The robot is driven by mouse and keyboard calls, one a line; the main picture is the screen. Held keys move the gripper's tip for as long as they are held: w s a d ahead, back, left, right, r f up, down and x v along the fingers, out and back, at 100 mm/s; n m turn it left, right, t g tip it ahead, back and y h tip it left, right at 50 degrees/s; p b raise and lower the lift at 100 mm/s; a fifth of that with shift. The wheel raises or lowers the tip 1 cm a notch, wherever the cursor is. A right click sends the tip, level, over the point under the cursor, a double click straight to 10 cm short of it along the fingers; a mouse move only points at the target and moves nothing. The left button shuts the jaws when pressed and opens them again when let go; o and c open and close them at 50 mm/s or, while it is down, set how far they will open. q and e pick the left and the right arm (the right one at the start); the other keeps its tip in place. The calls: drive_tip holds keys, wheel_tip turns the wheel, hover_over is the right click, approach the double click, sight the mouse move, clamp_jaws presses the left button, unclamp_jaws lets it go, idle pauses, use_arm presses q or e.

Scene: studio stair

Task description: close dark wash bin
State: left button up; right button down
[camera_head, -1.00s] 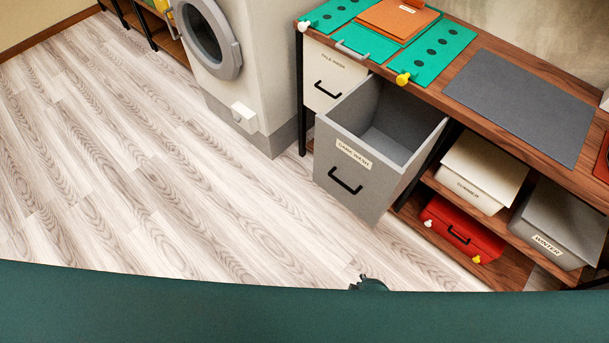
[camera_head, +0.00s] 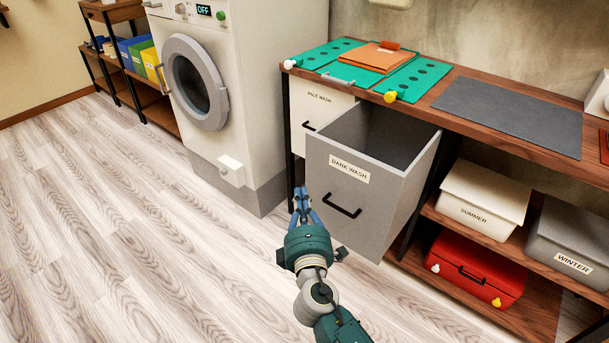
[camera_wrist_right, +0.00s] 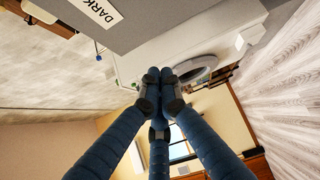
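The dark wash bin (camera_head: 335,205) is a grey, open-topped drawer pulled out from under the bench. Its front carries a "DARK WASH" label and a black handle (camera_head: 342,206), and its inside looks empty. My right gripper (camera_head: 301,194) is in front of the bin's lower left side, left of the handle, with its blue fingers drawn together and nothing between them. In the right wrist view, the fingertips (camera_wrist_right: 165,80) meet just below the grey bin front (camera_wrist_right: 165,15), with a gap showing. My left gripper is not in view.
The pale wash bin (camera_head: 318,110) sits shut beside it. A washing machine (camera_head: 245,90) stands to the left. White summer (camera_head: 482,195) and grey winter (camera_head: 570,235) boxes and a red case (camera_head: 475,268) fill the right shelves. The floor at left is clear.

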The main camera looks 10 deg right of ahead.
approach(306, 159)
drive_tip(key=w+a, duration=0.2)
drive_tip(key=w, duration=0.1)
drive_tip(key=w+d, duration=0.2)
drive_tip(key=shift+d, duration=0.3)
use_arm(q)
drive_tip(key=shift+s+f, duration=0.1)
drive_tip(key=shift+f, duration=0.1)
